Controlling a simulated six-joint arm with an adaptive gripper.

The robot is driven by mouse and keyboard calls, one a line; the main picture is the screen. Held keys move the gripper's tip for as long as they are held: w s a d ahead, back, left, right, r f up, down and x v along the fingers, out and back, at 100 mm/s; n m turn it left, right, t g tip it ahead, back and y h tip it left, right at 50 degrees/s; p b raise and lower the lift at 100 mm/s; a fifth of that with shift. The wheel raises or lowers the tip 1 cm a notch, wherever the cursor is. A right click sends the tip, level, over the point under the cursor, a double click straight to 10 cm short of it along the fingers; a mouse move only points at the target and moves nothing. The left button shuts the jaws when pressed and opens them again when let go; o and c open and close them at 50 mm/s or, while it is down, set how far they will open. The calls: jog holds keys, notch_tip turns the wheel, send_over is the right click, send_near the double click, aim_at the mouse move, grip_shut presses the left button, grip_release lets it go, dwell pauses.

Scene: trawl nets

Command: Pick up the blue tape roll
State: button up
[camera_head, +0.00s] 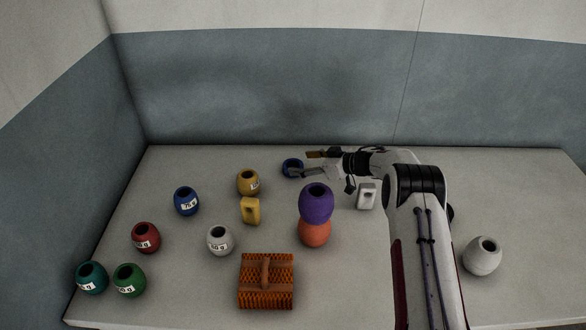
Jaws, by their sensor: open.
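The blue tape roll (292,168) is a small dark blue ring near the back of the table, left of centre. My gripper (306,164) reaches in from the right at the back of the table. Its jaws are open and point left. The fingertips are very close to the right side of the roll in the picture. I cannot tell whether they touch it or are above it. The roll's right edge is near the fingers and may be partly covered.
A purple float (316,203) sits on an orange float (314,232) in front of my gripper. A yellow float (248,182), a yellow block (250,210) and a white block (366,196) stand nearby. Several labelled floats stand at left.

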aim_at(287, 165)
jog(key=shift+a+f, duration=0.1)
jog(key=shift+f, duration=0.6)
jog(key=shift+x, duration=2.35)
jog(key=shift+c, duration=0.4)
jog(key=shift+r, duration=0.1)
jog(key=c, duration=1.2)
